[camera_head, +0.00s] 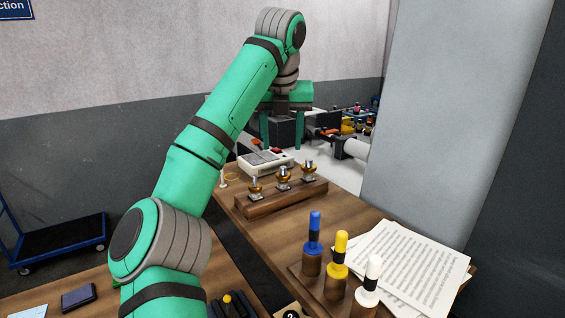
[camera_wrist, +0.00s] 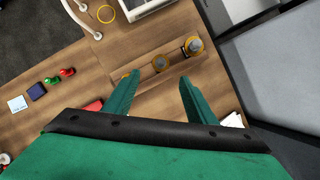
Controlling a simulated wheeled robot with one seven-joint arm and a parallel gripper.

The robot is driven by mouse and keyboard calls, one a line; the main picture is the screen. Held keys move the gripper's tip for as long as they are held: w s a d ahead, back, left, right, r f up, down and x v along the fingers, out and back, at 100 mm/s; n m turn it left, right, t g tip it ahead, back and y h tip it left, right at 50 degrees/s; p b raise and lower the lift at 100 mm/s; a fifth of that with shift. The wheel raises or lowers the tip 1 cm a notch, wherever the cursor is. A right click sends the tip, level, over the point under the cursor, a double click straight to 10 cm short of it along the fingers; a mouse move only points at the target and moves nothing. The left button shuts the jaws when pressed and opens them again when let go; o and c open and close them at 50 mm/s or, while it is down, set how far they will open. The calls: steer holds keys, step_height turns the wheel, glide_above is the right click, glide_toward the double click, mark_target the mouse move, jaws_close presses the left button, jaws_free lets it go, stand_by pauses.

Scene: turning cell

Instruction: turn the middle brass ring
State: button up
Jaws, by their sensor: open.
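Three brass rings sit in a row on a dark wooden block (camera_head: 290,197). The middle brass ring (camera_head: 283,178) sits between a near left ring (camera_head: 255,188) and a far right ring (camera_head: 309,169). In the wrist view, the middle ring (camera_wrist: 160,63) shows just beyond and between the two fingertips (camera_wrist: 159,76). Another ring (camera_wrist: 193,46) lies to its upper right; the third (camera_wrist: 127,76) is partly hidden by the left finger. I see no contact with any ring.
A grey-white device (camera_head: 266,162) stands behind the block. Blue, yellow and white-topped pegs (camera_head: 339,250) stand in a wooden rack nearer me, beside paper sheets (camera_head: 420,265). A grey pillar (camera_head: 435,110) rises at right. Wooden tabletop is bare between block and rack.

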mark_target(283, 168)
steer(key=x, duration=1)
steer(key=shift+f, duration=0.2)
steer(key=c, duration=1.1)
steer(key=shift+o, duration=0.2)
